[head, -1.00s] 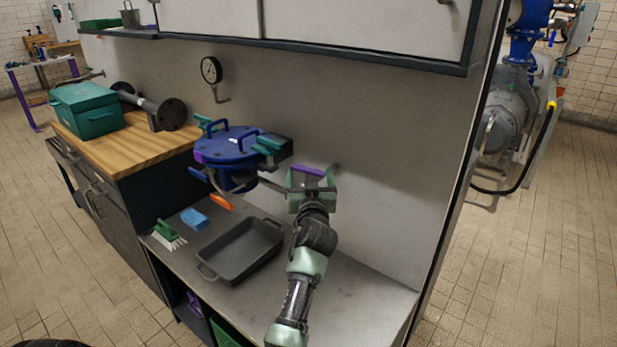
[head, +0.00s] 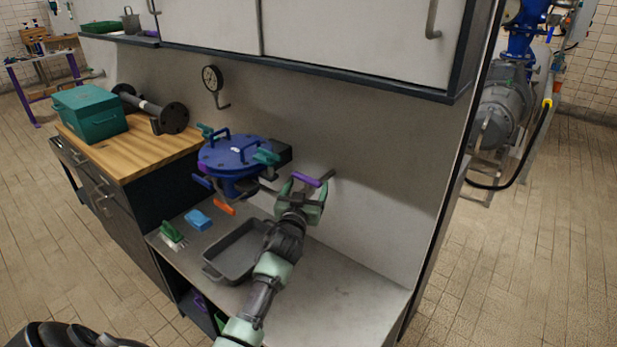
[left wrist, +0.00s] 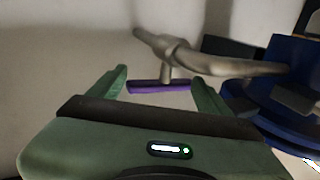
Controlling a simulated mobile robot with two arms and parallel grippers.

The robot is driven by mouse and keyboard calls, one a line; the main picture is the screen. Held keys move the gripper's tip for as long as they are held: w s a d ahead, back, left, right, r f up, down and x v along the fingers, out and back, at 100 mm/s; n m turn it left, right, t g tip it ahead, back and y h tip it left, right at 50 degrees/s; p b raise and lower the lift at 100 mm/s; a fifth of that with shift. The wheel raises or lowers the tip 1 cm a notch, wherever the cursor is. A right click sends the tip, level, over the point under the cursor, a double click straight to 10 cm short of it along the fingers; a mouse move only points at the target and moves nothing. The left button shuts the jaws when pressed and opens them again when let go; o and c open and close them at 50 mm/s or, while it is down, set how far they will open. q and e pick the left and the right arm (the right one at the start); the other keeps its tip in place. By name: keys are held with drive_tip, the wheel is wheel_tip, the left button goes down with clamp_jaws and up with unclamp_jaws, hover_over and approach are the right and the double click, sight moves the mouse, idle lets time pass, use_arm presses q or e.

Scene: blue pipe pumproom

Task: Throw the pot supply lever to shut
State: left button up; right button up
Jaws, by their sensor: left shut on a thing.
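The pot supply lever (head: 311,181) is a purple bar on a short grey pipe by the wall, right of the blue lidded pot (head: 228,156). In the left wrist view, the purple lever (left wrist: 158,87) lies across between the two green fingers, on a stem below the grey pipe (left wrist: 205,60). My left gripper (head: 305,194) is at the lever and shut on it; its fingers hide part of the contact. My right gripper is not in view.
A grey tray (head: 213,273) sits on the bench below my left arm, with a blue sponge (head: 198,220) and a green brush (head: 171,232) to its left. A gauge (head: 211,78) is on the wall. The bench's right part is clear.

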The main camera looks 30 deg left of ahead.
use_arm(q)
drive_tip(key=shift+a+r, duration=0.45)
drive_tip(key=shift+r, duration=0.1)
drive_tip(key=o, duration=1.4)
drive_tip(key=shift+w+a+f, duration=0.15)
drive_tip(key=shift+a+f, duration=0.05)
drive_tip(key=shift+c, duration=0.2)
drive_tip(key=shift+w+a+f, duration=0.2)
drive_tip(key=shift+w+f, duration=0.05)
drive_tip(key=shift+f, duration=0.25)
drive_tip(key=v, duration=0.7)
drive_tip(key=shift+s+d+b, duration=0.2)
drive_tip(key=shift+s+b, duration=0.15)
drive_tip(key=shift+b, duration=0.1)
drive_tip(key=shift+r, duration=0.15)
